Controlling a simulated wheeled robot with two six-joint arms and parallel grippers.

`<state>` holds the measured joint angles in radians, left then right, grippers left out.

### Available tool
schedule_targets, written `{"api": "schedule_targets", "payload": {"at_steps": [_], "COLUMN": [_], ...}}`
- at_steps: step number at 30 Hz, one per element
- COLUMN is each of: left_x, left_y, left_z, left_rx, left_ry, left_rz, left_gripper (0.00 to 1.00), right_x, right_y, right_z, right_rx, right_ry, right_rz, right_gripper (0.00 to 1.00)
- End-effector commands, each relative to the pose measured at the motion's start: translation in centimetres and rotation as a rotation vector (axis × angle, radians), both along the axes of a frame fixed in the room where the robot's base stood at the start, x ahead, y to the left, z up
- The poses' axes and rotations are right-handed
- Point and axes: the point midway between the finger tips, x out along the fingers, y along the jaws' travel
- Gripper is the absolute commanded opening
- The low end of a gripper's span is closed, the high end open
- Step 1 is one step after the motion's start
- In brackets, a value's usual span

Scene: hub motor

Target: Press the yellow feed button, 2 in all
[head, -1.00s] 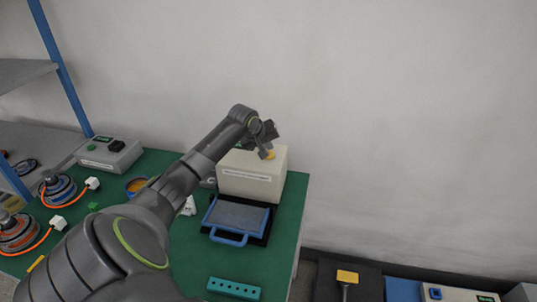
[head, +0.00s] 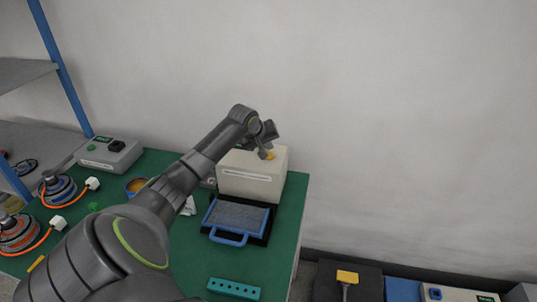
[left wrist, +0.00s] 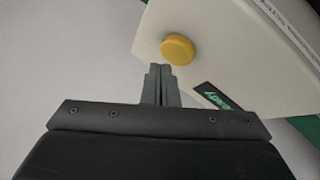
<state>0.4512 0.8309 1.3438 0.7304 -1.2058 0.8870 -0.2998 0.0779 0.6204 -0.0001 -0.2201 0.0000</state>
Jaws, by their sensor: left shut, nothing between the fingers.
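The yellow feed button (head: 271,155) sits on top of the cream box (head: 252,174) at the back right of the green table. In the left wrist view the round yellow button (left wrist: 178,49) shows clearly, just beyond my fingertips. My left gripper (head: 264,154) is shut and empty, with its fingertips right at the button in the head view. I cannot tell whether they touch it. The left wrist view shows the closed fingers (left wrist: 160,70) close beside the button. My right gripper is not in view.
A blue-handled tray (head: 236,217) with a grey speckled surface stands in front of the box. A teal block with holes (head: 234,288) lies at the table's front. Wired motor parts (head: 58,188) and a grey control box (head: 109,154) are at the left.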

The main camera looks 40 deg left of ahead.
Motion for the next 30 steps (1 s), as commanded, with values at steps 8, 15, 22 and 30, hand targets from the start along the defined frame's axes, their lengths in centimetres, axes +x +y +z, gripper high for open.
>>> {"api": "schedule_targets", "payload": {"at_steps": [8, 15, 22, 30], "left_x": [0.0, -0.02, -0.03, -0.02], "left_y": [0.0, 0.0, -0.01, -0.01], "left_z": [0.0, -0.14, -0.81, -0.85], "left_rx": [0.0, 0.0, -0.001, 0.0], "left_ry": [0.0, 0.001, 0.001, 0.0], "left_rz": [0.0, 0.0, 0.0, 0.0], "left_gripper": [0.0, 0.0, 0.0, 0.0], "right_x": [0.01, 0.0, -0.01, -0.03], "right_y": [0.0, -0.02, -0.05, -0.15], "right_z": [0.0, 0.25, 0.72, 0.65], "right_rx": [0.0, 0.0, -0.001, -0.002], "right_ry": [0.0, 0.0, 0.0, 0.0], "right_rz": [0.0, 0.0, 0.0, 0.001], "right_gripper": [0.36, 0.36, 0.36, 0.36]}}
